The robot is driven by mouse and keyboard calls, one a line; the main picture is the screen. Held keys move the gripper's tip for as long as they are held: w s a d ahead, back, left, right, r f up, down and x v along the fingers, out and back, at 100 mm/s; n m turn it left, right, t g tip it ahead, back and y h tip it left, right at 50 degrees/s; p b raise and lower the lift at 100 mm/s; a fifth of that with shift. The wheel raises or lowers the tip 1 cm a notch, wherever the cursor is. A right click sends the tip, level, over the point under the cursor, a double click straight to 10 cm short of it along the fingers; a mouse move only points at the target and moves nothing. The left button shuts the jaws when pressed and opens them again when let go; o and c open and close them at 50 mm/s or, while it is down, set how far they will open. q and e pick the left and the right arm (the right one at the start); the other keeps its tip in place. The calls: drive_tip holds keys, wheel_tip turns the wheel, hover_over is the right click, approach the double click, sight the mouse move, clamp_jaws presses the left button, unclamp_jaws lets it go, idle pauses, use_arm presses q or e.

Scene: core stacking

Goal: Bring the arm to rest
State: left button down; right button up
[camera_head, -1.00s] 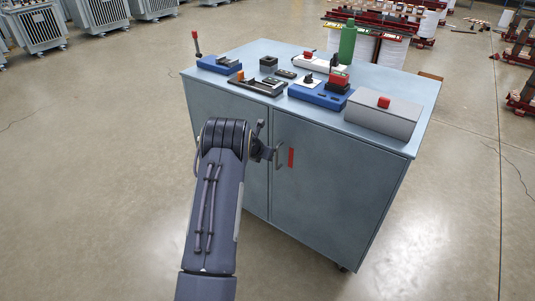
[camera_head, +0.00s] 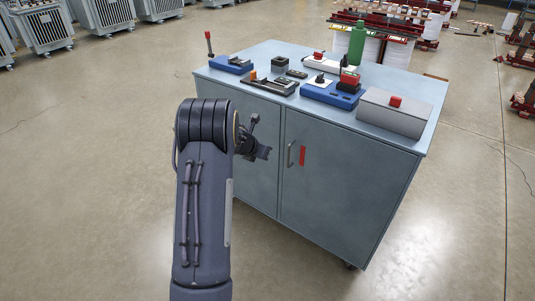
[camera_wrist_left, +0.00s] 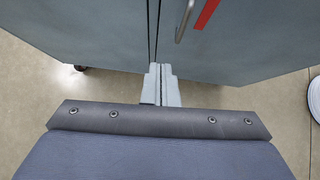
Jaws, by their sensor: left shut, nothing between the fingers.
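My left arm (camera_head: 203,210) rises from the bottom edge of the head view, in front of a grey-blue cabinet. Its left gripper (camera_head: 264,153) is small and partly hidden by the wrist there, pointing toward the cabinet's doors. In the left wrist view the two grey fingers (camera_wrist_left: 161,72) lie together, shut and empty, in front of the seam between the doors. No object is held. My right gripper is in neither view.
The cabinet (camera_head: 345,190) has a door handle (camera_head: 290,154) and a red strip. On its top stand blue fixtures (camera_head: 330,94), a grey box (camera_head: 394,113) and a green bottle (camera_head: 356,43). Open floor (camera_head: 90,190) lies to the left.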

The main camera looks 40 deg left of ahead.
use_arm(q)
drive_tip(key=shift+s+r, duration=0.35)
drive_tip(key=shift+s, duration=0.05)
drive_tip(key=s+d+r+n+y+p, duration=0.1)
drive_tip(key=s+r+n+p, duration=0.15)
drive_tip(key=r+n, duration=0.4)
drive_tip(key=s+d+r+n+t+y+p, duration=0.1)
drive_tip(key=s+r+n, duration=0.2)
drive_tip(key=r+n, duration=0.3)
drive_tip(key=s+d+r+n+y+p, duration=0.1)
drive_tip(key=s+r+n+y, duration=0.15)
drive_tip(key=r+n, duration=0.35)
drive_tip(key=s+d+r+n+g+h+p, duration=0.1)
drive_tip(key=s+d+n+h, duration=0.3)
drive_tip(key=s+d+n, duration=0.5)
drive_tip(key=s+d+r+n+g+h+p, duration=0.2)
drive_tip(key=s+d+n, duration=0.7)
drive_tip(key=s+d, duration=0.8)
drive_tip(key=s+g+h+p, duration=0.1)
drive_tip(key=h+p, duration=0.1)
drive_tip(key=h, duration=0.1)
drive_tip(key=shift+d+r+p, duration=0.15)
drive_tip(key=shift+r+p, duration=0.05)
drive_tip(key=shift+p, duration=0.15)
drive_tip(key=shift+s, duration=0.15)
